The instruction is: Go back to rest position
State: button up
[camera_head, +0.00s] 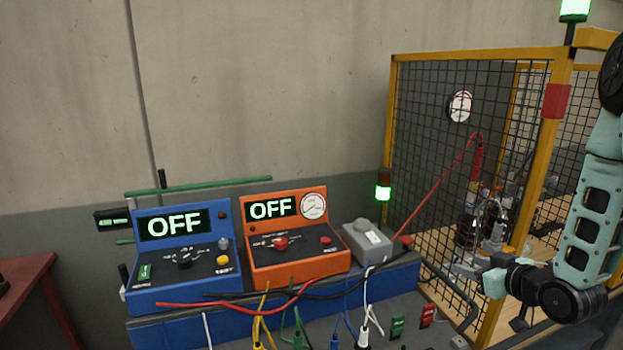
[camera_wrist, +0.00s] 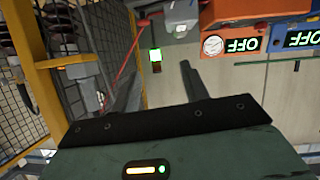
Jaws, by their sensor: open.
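My gripper (camera_head: 462,268) is at the right in the head view, at the end of my teal arm, in front of the mesh cage. In the wrist view its dark finger (camera_wrist: 191,80) shows against the wall above the gripper body. It is open, and nothing shows held in it. It is apart from the blue box (camera_head: 180,262) and the orange box (camera_head: 290,240), whose displays both read OFF.
A yellow-framed mesh cage (camera_head: 392,120) stands behind my arm at the right. A grey box (camera_head: 367,243) and a green-lit beacon (camera_head: 383,190) are left of my gripper. Cables run over the blue bench. A red table (camera_head: 35,275) is at far left.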

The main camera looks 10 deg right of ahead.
jog(key=s+a+f+n+g+y+b, duration=0.1)
jog(key=a+n+g+b, duration=0.15)
jog(key=a, duration=0.85)
jog(key=a+f+n+g+y+b, duration=0.15)
jog(key=a+g, duration=0.25)
jog(key=a, duration=0.7)
jog(key=s+a+g+b, duration=0.1)
jog(key=s+a+g, duration=0.1)
jog(key=s+a, duration=0.2)
jog(key=s+a+r+n+g+h+b, duration=0.1)
jog(key=s+a, duration=0.4)
jog(key=s, duration=0.6)
jog(key=s+a+r+n+g+h+b, duration=0.1)
jog(key=s+a+g, duration=0.3)
jog(key=s, duration=0.3)
jog(key=shift+s+a+b, duration=0.25)
jog(key=shift+a+b, duration=0.15)
jog(key=shift+a, duration=0.05)
